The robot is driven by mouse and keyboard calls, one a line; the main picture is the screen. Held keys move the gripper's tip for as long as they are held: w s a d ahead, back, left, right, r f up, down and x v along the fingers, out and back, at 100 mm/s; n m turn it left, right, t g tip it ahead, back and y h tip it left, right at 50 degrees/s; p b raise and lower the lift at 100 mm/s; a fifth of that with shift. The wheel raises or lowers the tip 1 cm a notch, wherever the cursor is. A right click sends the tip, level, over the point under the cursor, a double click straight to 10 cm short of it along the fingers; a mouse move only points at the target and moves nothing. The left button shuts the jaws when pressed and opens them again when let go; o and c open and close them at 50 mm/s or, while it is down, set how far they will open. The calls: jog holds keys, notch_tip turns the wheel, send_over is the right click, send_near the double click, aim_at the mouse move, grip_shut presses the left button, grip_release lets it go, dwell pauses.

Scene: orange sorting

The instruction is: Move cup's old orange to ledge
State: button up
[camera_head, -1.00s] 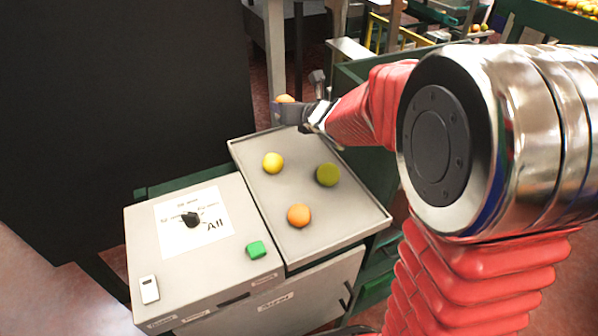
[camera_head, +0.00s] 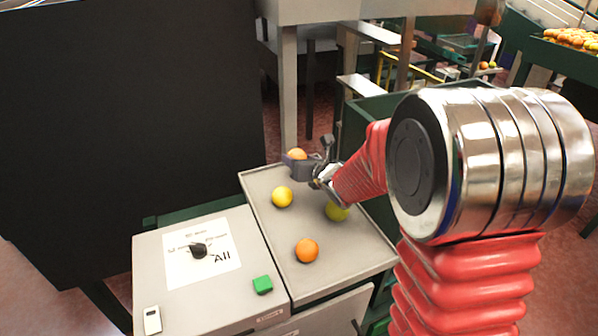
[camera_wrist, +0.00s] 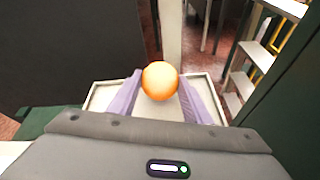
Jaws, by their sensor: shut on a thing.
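My gripper (camera_head: 300,163) is shut on an orange (camera_head: 297,155), over the far end of the grey tray (camera_head: 362,262). In the wrist view the orange (camera_wrist: 160,80) sits between the two purple-grey fingers (camera_wrist: 158,97), above the tray's far rim. Another orange (camera_head: 307,250) lies on the near part of the tray. A yellow fruit (camera_head: 282,197) lies to its upper left, and a yellow-green fruit (camera_head: 337,212) is partly hidden by my arm. I cannot make out a cup, and I cannot tell which surface is the ledge.
A green bin (camera_head: 375,110) stands behind my arm.

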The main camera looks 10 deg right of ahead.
jog(key=shift+f, duration=1.85)
jog(key=shift+f, duration=0.1)
jog(key=o, duration=1.2)
jog(key=shift+s, duration=0.1)
jog(key=shift+v, duration=5.95)
